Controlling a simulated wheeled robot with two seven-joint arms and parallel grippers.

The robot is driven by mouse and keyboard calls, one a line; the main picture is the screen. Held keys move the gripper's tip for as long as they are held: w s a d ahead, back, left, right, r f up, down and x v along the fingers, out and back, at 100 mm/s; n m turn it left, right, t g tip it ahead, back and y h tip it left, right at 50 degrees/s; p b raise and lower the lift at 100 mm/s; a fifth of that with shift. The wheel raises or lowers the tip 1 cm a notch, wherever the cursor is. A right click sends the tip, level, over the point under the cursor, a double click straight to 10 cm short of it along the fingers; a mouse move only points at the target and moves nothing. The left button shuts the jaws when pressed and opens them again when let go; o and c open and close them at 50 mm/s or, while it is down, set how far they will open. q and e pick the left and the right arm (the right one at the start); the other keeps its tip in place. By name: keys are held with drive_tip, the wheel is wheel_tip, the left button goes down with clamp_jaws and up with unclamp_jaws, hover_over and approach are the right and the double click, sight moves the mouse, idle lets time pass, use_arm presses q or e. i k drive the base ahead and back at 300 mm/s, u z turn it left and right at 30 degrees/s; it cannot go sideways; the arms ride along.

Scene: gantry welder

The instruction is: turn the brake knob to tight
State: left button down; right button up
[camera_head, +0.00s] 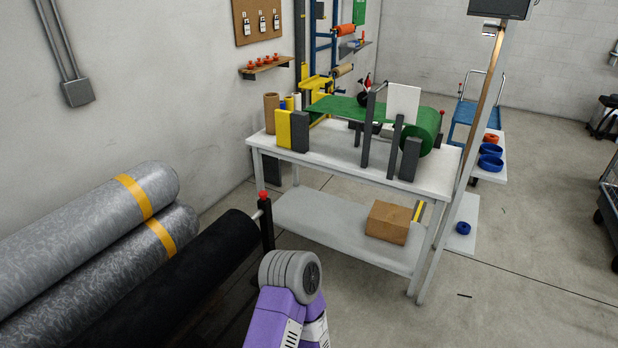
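I cannot tell for sure which part is the brake knob. A small red knob (263,195) tops a dark upright post (266,225) beside the end of the black roll. A small red part (368,79) also shows behind the machine on the white workbench (340,167), partly hidden by its frame. That machine carries a green sheet (350,107) running to a green roll (422,137). A purple and grey link of my own arm rises at the bottom centre. Neither gripper shows.
Two silver rolls (85,210) and a black roll (165,280) fill the lower left. A cardboard box (388,222) sits on the bench's lower shelf. A slanted post (465,165) stands at the bench's right corner. Floor at the lower right is mostly clear.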

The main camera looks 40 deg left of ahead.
sight(263, 194)
drive_tip(key=u, duration=0.4)
drive_tip(key=i, duration=1.45)
drive_tip(key=u, duration=1.1)
